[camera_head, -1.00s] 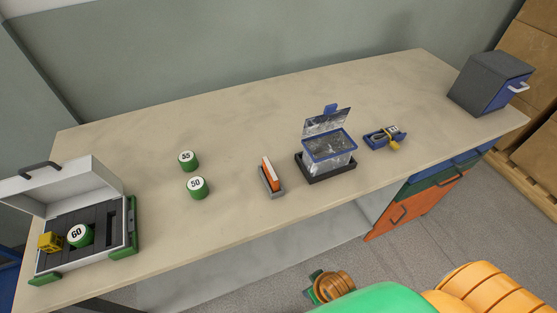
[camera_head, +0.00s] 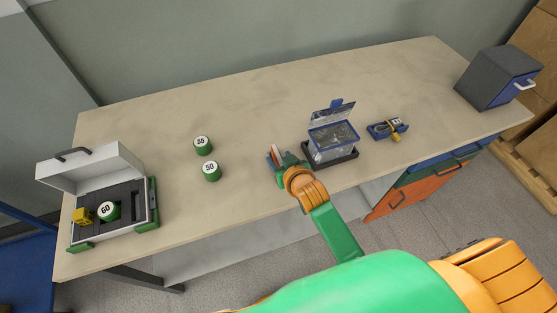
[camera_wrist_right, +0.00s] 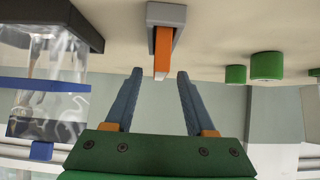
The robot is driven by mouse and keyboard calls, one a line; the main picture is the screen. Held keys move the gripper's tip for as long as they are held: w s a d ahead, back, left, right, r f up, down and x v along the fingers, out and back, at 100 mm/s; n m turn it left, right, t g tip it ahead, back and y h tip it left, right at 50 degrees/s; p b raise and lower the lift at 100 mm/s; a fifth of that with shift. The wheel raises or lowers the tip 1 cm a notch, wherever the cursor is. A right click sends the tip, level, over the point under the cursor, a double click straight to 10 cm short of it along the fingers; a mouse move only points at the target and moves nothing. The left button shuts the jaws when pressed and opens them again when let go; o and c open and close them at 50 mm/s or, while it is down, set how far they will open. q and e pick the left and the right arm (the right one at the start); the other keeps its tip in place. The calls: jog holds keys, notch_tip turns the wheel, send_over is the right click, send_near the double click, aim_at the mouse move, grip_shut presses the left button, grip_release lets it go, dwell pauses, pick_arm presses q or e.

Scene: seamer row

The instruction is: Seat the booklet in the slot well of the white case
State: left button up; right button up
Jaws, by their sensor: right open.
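The booklet (camera_head: 273,153), orange and white, stands upright in a small grey holder on the table; it also shows in the right wrist view (camera_wrist_right: 163,52), its orange face in the grey holder (camera_wrist_right: 166,14). My right gripper (camera_head: 281,163) is at the holder and partly hides it. In the right wrist view its two fingers (camera_wrist_right: 156,75) are apart, with the booklet ahead between their tips and not gripped. The open white case (camera_head: 152,190) stands at the table's left end, lid up, with a dark insert holding a green "60" cylinder (camera_head: 108,210) and a yellow block (camera_head: 83,216). My left gripper is not in view.
Green cylinders marked 55 (camera_head: 202,145) and 50 (camera_head: 211,171) stand between case and booklet. A clear lidded box (camera_head: 333,137) on a dark tray stands close right of my gripper. The table's back middle is clear.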

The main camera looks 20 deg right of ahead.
jog(key=x, duration=0.2)
jog(key=shift+w+f, duration=0.25)
jog(key=shift+w, duration=0.05)
jog(key=shift+s+r, duration=0.1)
grip_shut()
notch_tip(320, 180, up, 2)
jog(key=shift+r, duration=0.2)
jog(key=s+a+r, duration=0.2)
jog(key=s+r, duration=0.3)
jog(key=s, duration=0.1)
jog(key=s+a+r, duration=0.2)
jog(key=s+r, duration=0.3)
jog(key=s, duration=0.2)
jog(key=shift+a+r+p, duration=0.25)
jog(key=shift+a+p, duration=0.05)
jog(key=shift+p, duration=0.15)
